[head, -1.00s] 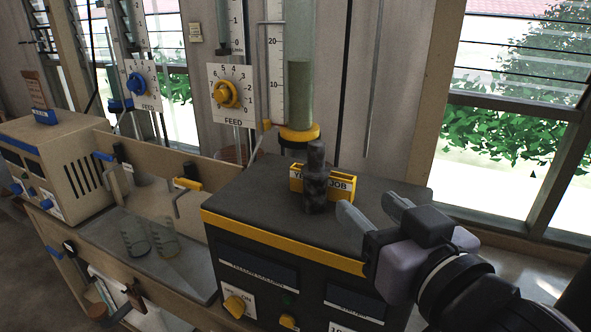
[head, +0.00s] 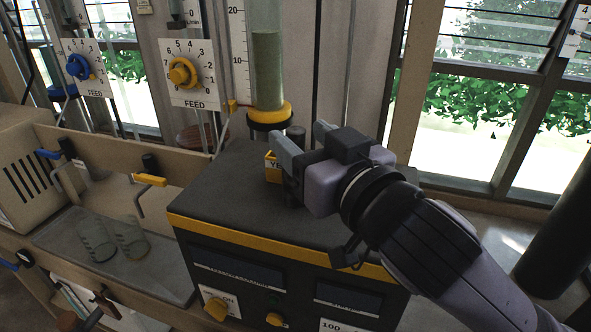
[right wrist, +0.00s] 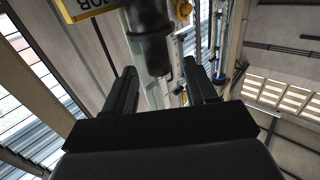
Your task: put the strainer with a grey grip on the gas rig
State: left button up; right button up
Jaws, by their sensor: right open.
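A dark grey, mottled upright cylinder (head: 296,132), which may be the strainer, stands on the black box with a yellow stripe (head: 225,195). My right gripper (head: 303,140) is at it, with a finger on either side in the head view, and hides most of it. In the right wrist view the dark cylinder (right wrist: 152,45) shows ahead, between the lines of the two open fingers (right wrist: 160,85). I cannot tell whether either finger touches it. No grey grip is clearly made out, and I cannot tell which equipment is the gas rig. My left gripper is out of view.
A yellow labelled holder (head: 272,168) is right beside the cylinder. Behind is a tall clear tube with a yellow collar (head: 270,112), near a yellow feed dial (head: 183,73). Two glass beakers (head: 96,240) stand on the tray at left. The box's front left top is clear.

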jog(key=shift+x, duration=1.4)
grip_shut()
